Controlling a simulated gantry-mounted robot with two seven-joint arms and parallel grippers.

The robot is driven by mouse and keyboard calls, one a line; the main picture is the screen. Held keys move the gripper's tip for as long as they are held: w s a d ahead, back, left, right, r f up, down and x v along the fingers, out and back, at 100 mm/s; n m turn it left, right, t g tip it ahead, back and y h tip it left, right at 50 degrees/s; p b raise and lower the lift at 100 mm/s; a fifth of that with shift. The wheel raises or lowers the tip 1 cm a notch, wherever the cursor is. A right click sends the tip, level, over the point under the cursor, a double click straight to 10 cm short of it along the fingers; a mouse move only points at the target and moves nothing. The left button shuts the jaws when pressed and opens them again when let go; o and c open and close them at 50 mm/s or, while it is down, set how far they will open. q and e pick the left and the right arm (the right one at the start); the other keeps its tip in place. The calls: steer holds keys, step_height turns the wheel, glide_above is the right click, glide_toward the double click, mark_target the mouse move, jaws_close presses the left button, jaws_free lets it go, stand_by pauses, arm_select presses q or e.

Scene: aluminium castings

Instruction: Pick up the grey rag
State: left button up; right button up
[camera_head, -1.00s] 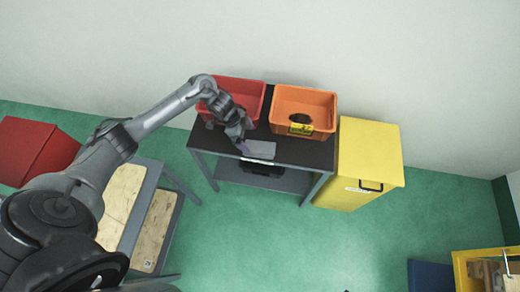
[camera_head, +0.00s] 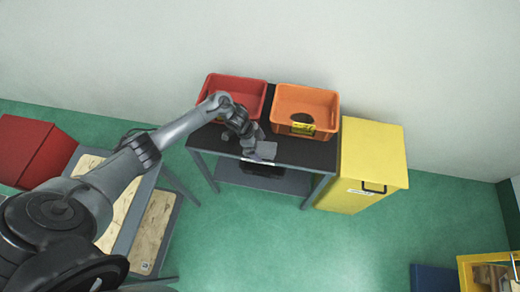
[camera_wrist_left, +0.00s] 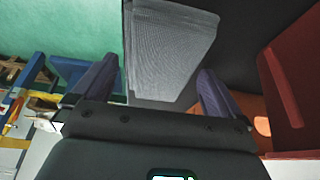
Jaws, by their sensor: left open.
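The grey rag (camera_head: 266,150) lies folded on the dark top of the table, near its front edge. It also shows in the left wrist view (camera_wrist_left: 168,50) as a ribbed grey cloth stack, reaching between my finger tips. My left gripper (camera_head: 253,149) is right at the rag's left side in the head view. In the left wrist view my left gripper (camera_wrist_left: 157,68) is open, with one purple-grey finger on each side of the rag. Whether the fingers touch it I cannot tell. My right gripper is not in view.
A yellow cabinet (camera_head: 372,155) stands right of the table. Green floor is free in front.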

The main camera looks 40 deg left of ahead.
mark_target(260, 149)
arm_select(q)
steer(key=shift+c, duration=0.5)
steer(key=c, duration=1)
steer(key=shift+r, duration=0.1)
steer(key=shift+r, duration=0.5)
steer(key=r+p, duration=0.1)
steer(key=r, duration=0.1)
steer(key=d+r, duration=0.1)
steer(key=shift+s+r+p, duration=0.15)
steer(key=shift+r+p, duration=0.2)
steer(key=shift+p, duration=0.05)
steer(key=s+d+r+p, duration=0.2)
steer(key=d+r, duration=0.4)
steer(key=d, duration=0.4)
steer(key=shift+s, duration=0.65)
